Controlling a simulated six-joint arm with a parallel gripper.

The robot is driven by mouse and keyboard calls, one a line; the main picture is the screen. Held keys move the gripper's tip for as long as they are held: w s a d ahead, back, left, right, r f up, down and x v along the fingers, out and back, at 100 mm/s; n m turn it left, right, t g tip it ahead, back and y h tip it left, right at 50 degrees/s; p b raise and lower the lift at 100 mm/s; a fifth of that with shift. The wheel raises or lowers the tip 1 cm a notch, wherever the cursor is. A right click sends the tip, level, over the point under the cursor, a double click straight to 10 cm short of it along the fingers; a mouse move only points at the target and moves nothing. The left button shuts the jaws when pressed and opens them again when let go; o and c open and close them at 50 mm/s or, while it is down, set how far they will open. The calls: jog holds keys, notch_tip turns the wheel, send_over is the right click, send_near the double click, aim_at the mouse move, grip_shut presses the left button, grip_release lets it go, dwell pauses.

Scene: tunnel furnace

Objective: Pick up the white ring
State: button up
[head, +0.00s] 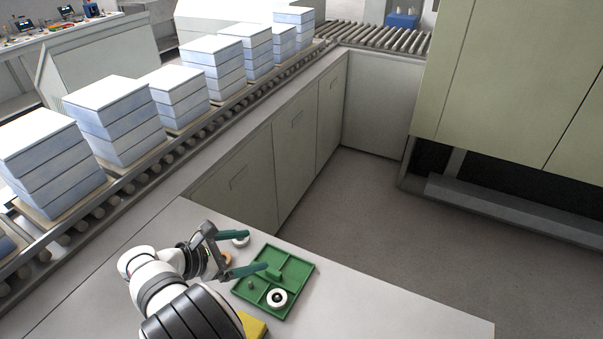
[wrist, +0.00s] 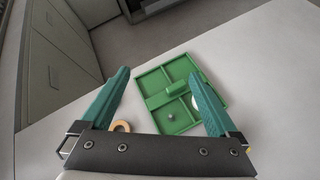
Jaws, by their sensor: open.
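A white ring with a dark centre (head: 277,298) lies in a front compartment of the green tray (head: 309,265). In the wrist view a white edge (wrist: 194,104) shows in the tray, mostly hidden by the right finger. A second white round piece (head: 241,243) lies on the table left of the tray, partly covered by a finger. My gripper (head: 256,250) is open, with nothing visible between its green fingers. It is above the table at the tray's left side, with one finger over the tray. It also shows in the wrist view (wrist: 158,73).
An orange ring (wrist: 122,126) lies on the table left of the tray. A small grey piece (wrist: 171,116) is in another compartment. A yellow block (head: 254,326) is near my arm. The table right of the tray is clear. A roller conveyor with stacked boxes (head: 112,118) runs along the left.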

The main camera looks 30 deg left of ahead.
aim_at(236, 243)
jog(key=s+a+f+n+t+y, duration=0.1)
jog(key=s+a+f+n, duration=0.1)
jog(key=a, duration=0.1)
jog(key=s+a+f+n+t+y, duration=0.1)
jog(key=s+a+f+n, duration=0.1)
jog(key=s+a, duration=0.1)
jog(key=s+a+f+n+t+y, duration=0.1)
jog(key=s+a+f+n+y, duration=0.1)
jog(key=s+a+n, duration=0.1)
jog(key=shift+a+f, duration=0.15)
jog(key=shift+a, duration=0.65)
jog(key=x, duration=1.5)
jog(key=shift+a+f, duration=0.15)
jog(key=c, duration=1.4)
